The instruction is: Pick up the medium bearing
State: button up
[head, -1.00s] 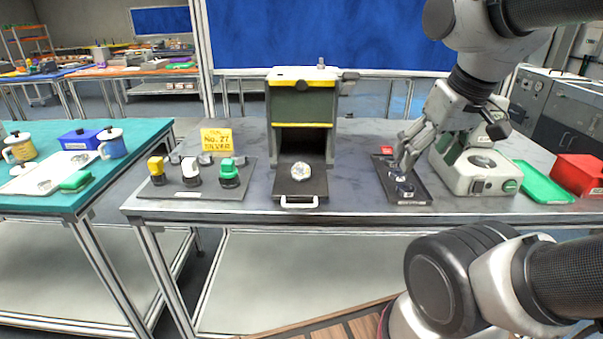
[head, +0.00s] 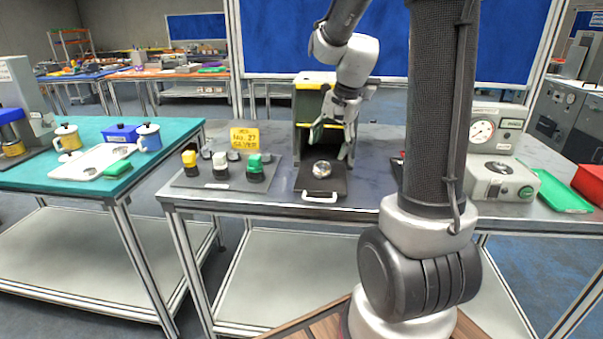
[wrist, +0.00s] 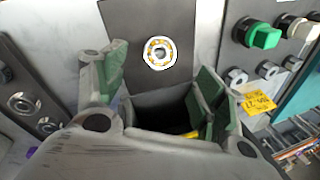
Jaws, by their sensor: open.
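A round silver bearing (head: 321,169) lies on the dark pull-out plate (head: 337,184) at the front of the scanning box (head: 307,105). In the wrist view this bearing (wrist: 160,52) shows a ring of yellowish balls and a hollow centre. I cannot tell its size class for sure. My gripper (head: 332,143) is above and behind the bearing, in front of the box opening. Its fingers with green pads (wrist: 160,75) are apart and empty. The bearing is beyond the fingertips in the wrist view, not touched.
A dark tray with several round metal parts (wrist: 22,103) shows at the wrist view's left. A panel with yellow, white and green knobs (head: 221,178) stands left of the plate. A white instrument (head: 500,178) and green tray (head: 562,192) are at right.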

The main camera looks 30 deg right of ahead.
aim_at(323, 165)
jog(key=shift+w+f+m, duration=0.2)
jog(key=shift+m, duration=0.3)
jog(key=x, duration=0.7)
jog(key=shift+s+f, duration=0.15)
jog(key=shift+f, duration=0.15)
